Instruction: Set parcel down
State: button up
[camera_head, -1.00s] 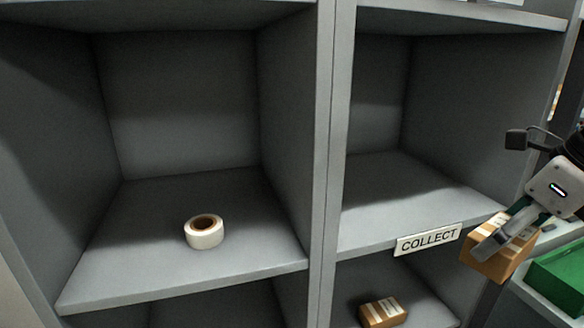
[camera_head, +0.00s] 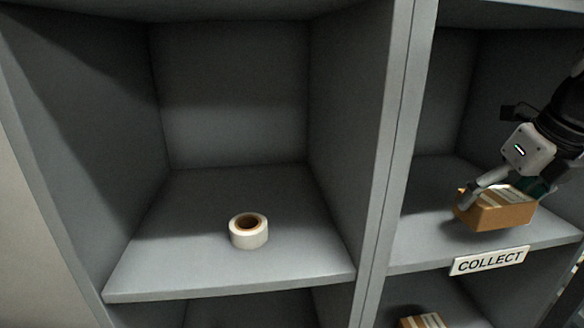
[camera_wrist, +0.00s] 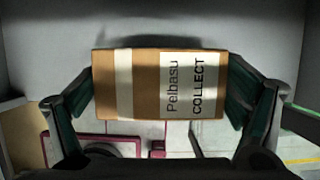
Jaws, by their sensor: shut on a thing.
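The parcel (camera_head: 500,214) is a small brown box with pale bands, at the right of the head view, at the front of the compartment marked COLLECT. My gripper (camera_head: 500,196) is shut on it from above. In the wrist view the parcel (camera_wrist: 140,84) sits between both fingers of my gripper (camera_wrist: 160,92), and its label reads "Pelbasu COLLECT". The COLLECT sign (camera_head: 489,261) is on the front edge of the shelf (camera_head: 420,240), just below the parcel. I cannot tell whether the parcel touches the shelf.
A roll of tape (camera_head: 249,232) lies on the shelf of the left compartment. A grey upright divider (camera_head: 388,150) stands between the two compartments. Another brown box (camera_head: 422,321) shows in the compartment below. The COLLECT shelf left of the parcel is clear.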

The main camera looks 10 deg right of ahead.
jog(key=w, duration=0.2)
jog(key=w+f, duration=0.1)
jog(key=w, duration=0.1)
jog(key=shift+w, duration=0.15)
jog(key=shift+f, duration=0.25)
jog(key=shift+f, duration=0.2)
jog(key=shift+f, duration=0.35)
jog(key=o, duration=1.1)
jog(key=shift+c, duration=0.2)
